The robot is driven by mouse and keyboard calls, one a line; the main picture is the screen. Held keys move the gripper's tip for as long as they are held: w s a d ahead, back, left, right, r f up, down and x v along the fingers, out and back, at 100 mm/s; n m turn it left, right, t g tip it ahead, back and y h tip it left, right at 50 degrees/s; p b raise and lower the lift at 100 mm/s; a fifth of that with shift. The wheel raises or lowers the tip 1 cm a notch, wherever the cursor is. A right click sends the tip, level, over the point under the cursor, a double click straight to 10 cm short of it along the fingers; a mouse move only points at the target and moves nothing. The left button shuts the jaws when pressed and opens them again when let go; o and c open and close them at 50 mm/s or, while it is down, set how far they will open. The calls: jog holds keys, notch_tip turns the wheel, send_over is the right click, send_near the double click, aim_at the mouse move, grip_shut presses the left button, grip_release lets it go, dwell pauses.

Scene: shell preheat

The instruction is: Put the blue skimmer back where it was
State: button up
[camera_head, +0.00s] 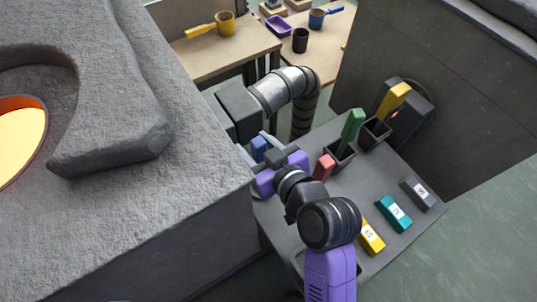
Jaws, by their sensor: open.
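The upright end of a blue piece (258,150), which looks like the blue skimmer's handle, shows near the left edge of the grey bench. Its lower part is hidden behind my gripper, so I cannot tell whether it stands in a holder. My gripper (260,145) is open, with its pale fingers on either side of the blue piece. I cannot tell whether they touch it. A green handle (352,127) and a yellow handle (394,99) stand tilted in dark square holders on the bench. A red piece (323,167) shows just right of my gripper.
A large grey stone block (190,215) with a glowing orange opening (20,135) fills the left. Grey, teal and yellow labelled blocks lie on the bench (365,200). Tables behind carry a yellow pan (226,24), a blue pan (317,18) and a black cup (300,40).

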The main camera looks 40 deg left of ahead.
jog(key=b+v, duration=0.1)
jog(key=v, duration=1)
jog(key=shift+s+d+b, duration=0.15)
jog(key=shift+d+b, duration=0.1)
jog(key=shift+b, duration=0.05)
